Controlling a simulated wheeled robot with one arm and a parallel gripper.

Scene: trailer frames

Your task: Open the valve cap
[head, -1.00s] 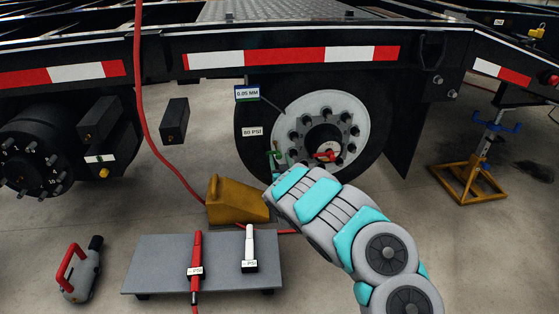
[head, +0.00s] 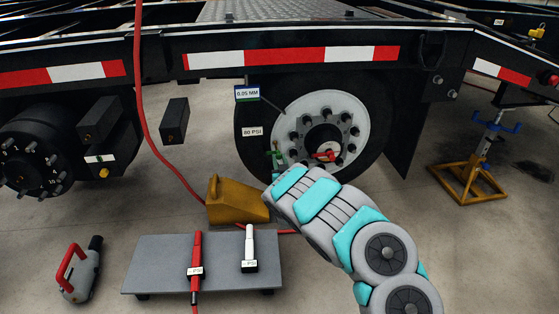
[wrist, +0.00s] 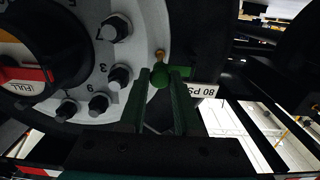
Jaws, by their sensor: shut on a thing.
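The valve cap (wrist: 159,77) looks like a small rounded green piece in the wrist view, just below a brass valve stem (wrist: 160,55) beside the white wheel rim. My gripper (wrist: 160,85) has two green fingers, one on each side of the cap, and is shut on it. A green tab (wrist: 181,71) shows to the right of the cap. I cannot tell whether the cap is apart from the stem. In the head view my gripper (head: 277,156) is at the lower left of the white wheel (head: 352,108), and the cap is too small to make out.
Wheel nuts (wrist: 118,76) and a red indicator marked FULL (wrist: 25,73) are close to the gripper. A yellow chock (head: 235,203) stands below the tyre. A grey bench (head: 145,265) holds two gauges. A red hose (head: 150,130) hangs at left.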

